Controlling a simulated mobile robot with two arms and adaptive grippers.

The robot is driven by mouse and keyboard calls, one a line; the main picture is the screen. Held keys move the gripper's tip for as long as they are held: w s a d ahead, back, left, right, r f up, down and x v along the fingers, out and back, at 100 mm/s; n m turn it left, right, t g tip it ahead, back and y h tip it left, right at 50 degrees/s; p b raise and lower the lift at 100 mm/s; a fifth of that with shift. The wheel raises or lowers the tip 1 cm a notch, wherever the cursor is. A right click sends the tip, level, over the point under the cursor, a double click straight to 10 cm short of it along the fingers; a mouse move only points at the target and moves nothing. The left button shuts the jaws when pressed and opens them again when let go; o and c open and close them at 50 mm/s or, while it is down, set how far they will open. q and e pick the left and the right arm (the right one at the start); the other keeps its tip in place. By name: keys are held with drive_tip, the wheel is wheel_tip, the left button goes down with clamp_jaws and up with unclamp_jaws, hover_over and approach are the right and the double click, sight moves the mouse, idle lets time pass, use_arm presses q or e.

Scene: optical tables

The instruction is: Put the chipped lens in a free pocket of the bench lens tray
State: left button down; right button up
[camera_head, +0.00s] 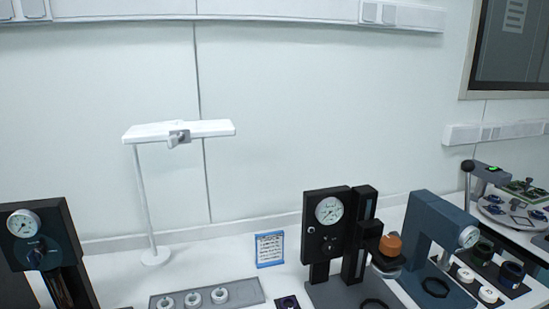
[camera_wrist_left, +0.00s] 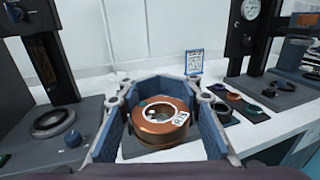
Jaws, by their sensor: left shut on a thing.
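My left gripper (camera_wrist_left: 162,98) is shut on a copper-coloured ring-shaped lens mount (camera_wrist_left: 152,132) in the left wrist view. The mount has a pale inner rim and a white label with dark marks on its front right. I cannot make out a chip in the glass. A flat grey tray (camera_head: 238,287) with several white rings in a row lies at the bottom of the head view, cut by the frame edge. I cannot tell whether any of its pockets is free. A grey surface shows beneath the held mount in the left wrist view. Neither gripper shows in the head view.
A white lamp stand (camera_head: 150,205) and a blue-framed card (camera_head: 270,249) stand behind the tray. Dark gauge stands rise at left (camera_head: 40,240) and right (camera_head: 325,230). A blue-grey press (camera_head: 428,215) stands further right. A small dark pad (camera_head: 280,303) lies right of the tray.

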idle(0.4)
use_arm(q)
drive_tip(key=w+d+r+m+g+h+p, duration=0.25)
drive_tip(key=w+d+m+h, duration=0.35)
drive_tip(key=w+d+h, duration=0.35)
drive_tip(key=w+a+r+m+g+h, duration=0.1)
drive_tip(key=w+a+r+h, duration=0.1)
drive_tip(key=w+r, duration=0.3)
drive_tip(key=w, duration=0.3)
drive_tip(key=shift+w+r+m, duration=0.25)
drive_tip(key=shift+w+m, duration=0.05)
drive_tip(key=shift+m, duration=0.1)
drive_tip(key=shift+g, duration=0.25)
drive_tip(key=shift+f+b, duration=1.4)
drive_tip(key=shift+f, duration=8.45)
drive_tip(key=c, duration=1.4)
unclamp_jaws()
